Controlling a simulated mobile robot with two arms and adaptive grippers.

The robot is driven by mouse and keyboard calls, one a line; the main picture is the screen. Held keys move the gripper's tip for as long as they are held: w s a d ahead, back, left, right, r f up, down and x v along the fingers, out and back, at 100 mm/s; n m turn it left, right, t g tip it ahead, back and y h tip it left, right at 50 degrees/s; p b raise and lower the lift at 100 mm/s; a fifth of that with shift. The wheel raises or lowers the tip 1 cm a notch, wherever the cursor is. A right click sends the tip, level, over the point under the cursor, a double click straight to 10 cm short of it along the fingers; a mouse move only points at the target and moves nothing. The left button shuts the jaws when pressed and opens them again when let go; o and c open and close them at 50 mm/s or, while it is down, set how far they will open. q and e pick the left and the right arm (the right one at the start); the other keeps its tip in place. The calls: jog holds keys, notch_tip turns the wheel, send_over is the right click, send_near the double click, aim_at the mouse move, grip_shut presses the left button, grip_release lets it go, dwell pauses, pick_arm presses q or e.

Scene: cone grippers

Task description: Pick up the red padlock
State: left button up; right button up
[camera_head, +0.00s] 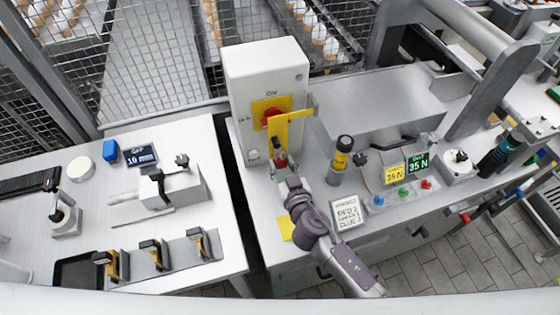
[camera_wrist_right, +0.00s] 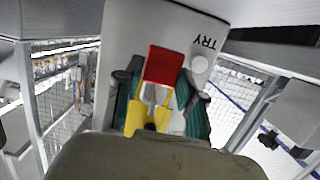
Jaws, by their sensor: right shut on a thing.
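The red padlock (camera_head: 281,162) is at the front of the white switch box, just below a yellow bracket (camera_head: 291,118). My right gripper (camera_head: 286,174) is shut on the padlock from the front. In the right wrist view the padlock's red body (camera_wrist_right: 163,66) shows between my fingertips, close to the box face. A yellow part (camera_wrist_right: 136,114) shows below it between the fingers. I cannot tell whether the padlock is hooked on the bracket. My left gripper is not in view.
The white switch box (camera_head: 262,62) has a red knob (camera_head: 271,117) on a yellow plate. A black and yellow cylinder (camera_head: 341,158) stands right of my gripper. A printed card (camera_head: 347,213) lies in front. A separate table (camera_head: 215,245) with fixtures is at left, across a gap.

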jog(key=shift+c, duration=0.7)
jog(key=shift+r, duration=0.15)
